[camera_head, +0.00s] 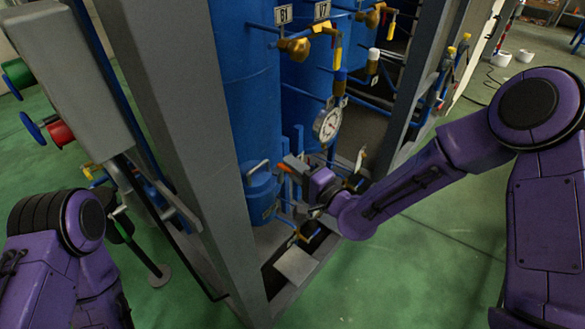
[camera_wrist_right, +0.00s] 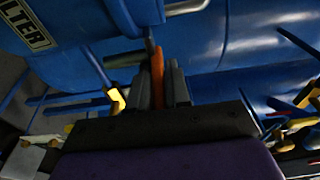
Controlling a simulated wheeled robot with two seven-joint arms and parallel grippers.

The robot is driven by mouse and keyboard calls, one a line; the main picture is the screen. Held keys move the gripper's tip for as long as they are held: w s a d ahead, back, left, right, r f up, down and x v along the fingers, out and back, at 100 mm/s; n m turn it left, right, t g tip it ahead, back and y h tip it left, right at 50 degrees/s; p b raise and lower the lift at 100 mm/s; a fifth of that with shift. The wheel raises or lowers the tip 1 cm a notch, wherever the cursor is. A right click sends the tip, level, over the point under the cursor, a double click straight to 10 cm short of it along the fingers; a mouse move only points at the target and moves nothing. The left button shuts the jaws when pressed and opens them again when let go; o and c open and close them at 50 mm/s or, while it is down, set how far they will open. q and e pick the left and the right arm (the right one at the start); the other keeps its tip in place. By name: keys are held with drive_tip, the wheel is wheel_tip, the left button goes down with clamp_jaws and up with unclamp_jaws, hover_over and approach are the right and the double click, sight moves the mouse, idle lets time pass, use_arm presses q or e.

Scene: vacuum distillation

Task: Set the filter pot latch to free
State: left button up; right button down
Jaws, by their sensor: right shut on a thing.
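The filter pot (camera_head: 261,196) is a small blue canister with a grey bar handle on top, at the foot of the tall blue vessels in the head view. In the right wrist view its blue body (camera_wrist_right: 75,15) carries a label reading "LTER", cut off by the edge. The latch (camera_wrist_right: 157,78) is an orange lever beside the pot. My right gripper (camera_wrist_right: 158,85) is shut on this lever, with its grey fingers on both sides. In the head view my right gripper (camera_head: 292,166) reaches the pot from the right. My left arm shows at lower left, but its gripper is out of view.
A grey frame post (camera_head: 190,150) stands left of the pot. A round gauge (camera_head: 327,125) and yellow-handled valves (camera_head: 338,55) are above my right gripper. Blue pipes and a small valve (camera_head: 308,230) lie below it. Green floor (camera_head: 420,260) is open at right.

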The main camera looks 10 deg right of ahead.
drive_tip(key=shift+w+n+g+y, duration=0.45)
drive_tip(key=shift+n+g+y, duration=1.1)
drive_tip(key=shift+g, duration=0.5)
drive_tip(key=shift+w+n+g+y, duration=0.5)
drive_tip(key=shift+n+g+y, duration=0.8)
drive_tip(key=shift+n+g, duration=0.55)
drive_tip(key=shift+w+n+g+y, duration=0.45)
drive_tip(key=shift+n+g+y, duration=1.05)
drive_tip(key=shift+g, duration=1)
drive_tip(key=c, duration=1.2)
unclamp_jaws()
drive_tip(key=shift+o, duration=0.2)
drive_tip(key=s+d+b, duration=0.1)
drive_tip(key=d, duration=0.9)
drive_tip(key=shift+s+d+b, duration=0.2)
drive_tip(key=shift+b, duration=0.1)
